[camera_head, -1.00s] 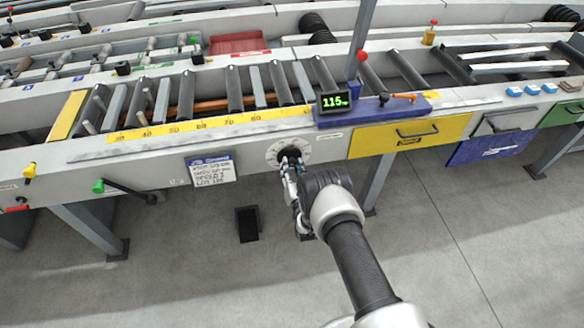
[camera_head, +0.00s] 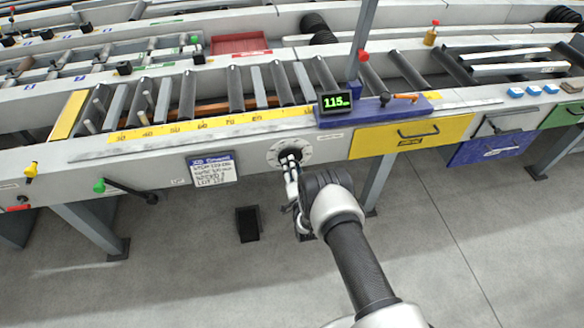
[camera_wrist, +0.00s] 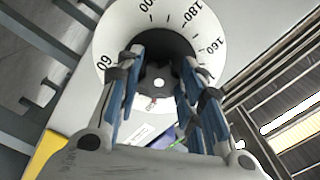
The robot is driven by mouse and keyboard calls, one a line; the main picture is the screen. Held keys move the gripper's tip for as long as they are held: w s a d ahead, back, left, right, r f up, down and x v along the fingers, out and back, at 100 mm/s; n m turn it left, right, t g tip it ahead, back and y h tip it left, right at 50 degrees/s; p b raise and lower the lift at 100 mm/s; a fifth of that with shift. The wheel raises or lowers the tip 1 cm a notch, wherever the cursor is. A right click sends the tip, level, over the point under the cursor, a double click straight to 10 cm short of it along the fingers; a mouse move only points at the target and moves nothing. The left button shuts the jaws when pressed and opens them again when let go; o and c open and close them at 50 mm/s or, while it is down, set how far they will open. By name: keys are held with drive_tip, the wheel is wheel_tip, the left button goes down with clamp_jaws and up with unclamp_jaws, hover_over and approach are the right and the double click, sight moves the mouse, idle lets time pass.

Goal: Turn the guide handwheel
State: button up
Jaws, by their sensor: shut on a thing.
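The guide handwheel is a dark round wheel (camera_wrist: 160,82) in front of a white dial (camera_wrist: 110,45) with black numbers, on the front of the grey table. In the head view the dial (camera_head: 272,156) sits left of the yellow drawer, and the wheel is mostly hidden behind my gripper (camera_head: 291,160). In the wrist view my gripper (camera_wrist: 160,70) has a finger at each side of the wheel, shut on it. The wheel's hub shows between the fingers. The display (camera_head: 335,102) above the dial reads about 115 in green.
A yellow drawer (camera_head: 375,142) and a blue bin (camera_head: 485,150) are to the right. A green-knobbed crank (camera_head: 125,190) and a paper label (camera_head: 212,170) are to the left. A dark pedal-like box (camera_head: 247,224) is on the floor below.

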idle(0.4)
drive_tip(key=o, duration=1.1)
drive_tip(key=shift+c, duration=0.2)
drive_tip(key=v, duration=1.2)
